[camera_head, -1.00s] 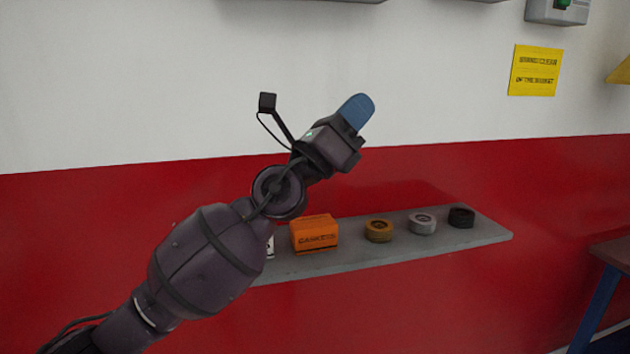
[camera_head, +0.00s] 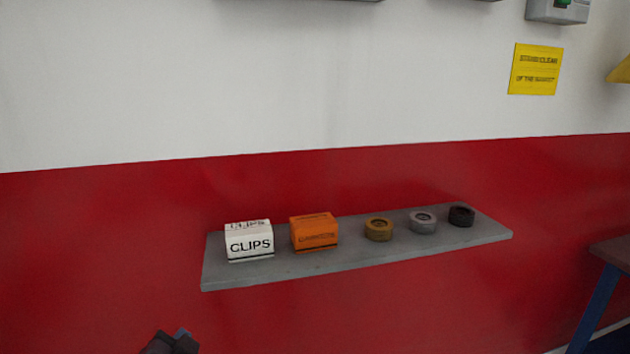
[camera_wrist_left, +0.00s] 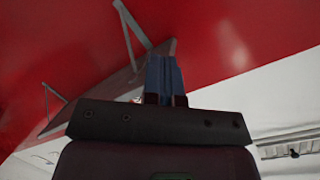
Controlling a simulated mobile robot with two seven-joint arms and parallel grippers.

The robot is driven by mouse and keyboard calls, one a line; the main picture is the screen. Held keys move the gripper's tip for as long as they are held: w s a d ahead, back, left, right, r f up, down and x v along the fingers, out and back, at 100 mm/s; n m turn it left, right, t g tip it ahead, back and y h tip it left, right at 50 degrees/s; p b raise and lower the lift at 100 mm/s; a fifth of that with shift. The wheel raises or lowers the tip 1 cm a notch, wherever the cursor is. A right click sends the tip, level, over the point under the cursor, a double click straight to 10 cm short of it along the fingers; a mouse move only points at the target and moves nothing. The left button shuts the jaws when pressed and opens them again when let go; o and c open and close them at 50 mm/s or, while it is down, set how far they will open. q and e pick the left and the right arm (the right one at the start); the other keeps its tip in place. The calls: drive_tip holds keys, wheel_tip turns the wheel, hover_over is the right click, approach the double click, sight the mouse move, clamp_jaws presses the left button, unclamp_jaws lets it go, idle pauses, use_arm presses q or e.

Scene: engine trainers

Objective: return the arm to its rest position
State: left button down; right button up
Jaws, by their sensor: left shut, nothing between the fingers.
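My left gripper (camera_head: 172,343) shows only as a small dark piece with a bit of blue at the bottom edge of the head view, below and left of the shelf. In the left wrist view my left gripper (camera_wrist_left: 165,75) has its blue fingers together, with nothing between them. The rest of my left arm is out of the head view. My right gripper is not in view.
A grey wall shelf (camera_head: 340,262) holds a white CLIPS box (camera_head: 249,241), an orange box (camera_head: 314,232) and three rolls, brown (camera_head: 379,229), grey (camera_head: 423,223) and black (camera_head: 461,216). A blue-legged table (camera_head: 600,300) stands at right. Shelf brackets (camera_wrist_left: 132,35) show from below.

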use_arm(q)
drive_tip(key=s+a+f+n+g+h, duration=0.1)
drive_tip(key=s+a+f+n+g, duration=0.15)
drive_tip(key=s+f+g, duration=0.75)
drive_tip(key=s+a+f+n+g+h, duration=0.15)
drive_tip(key=s+f+n, duration=0.3)
drive_tip(key=s, duration=1.25)
drive_tip(key=w+f+m+t, duration=0.1)
drive_tip(key=w+f+t, duration=0.6)
drive_tip(key=f, duration=0.3)
drive_tip(key=shift+w+a+f+t+h, duration=0.15)
drive_tip(key=shift+w+a+t+h, duration=0.15)
drive_tip(key=shift+t, duration=0.45)
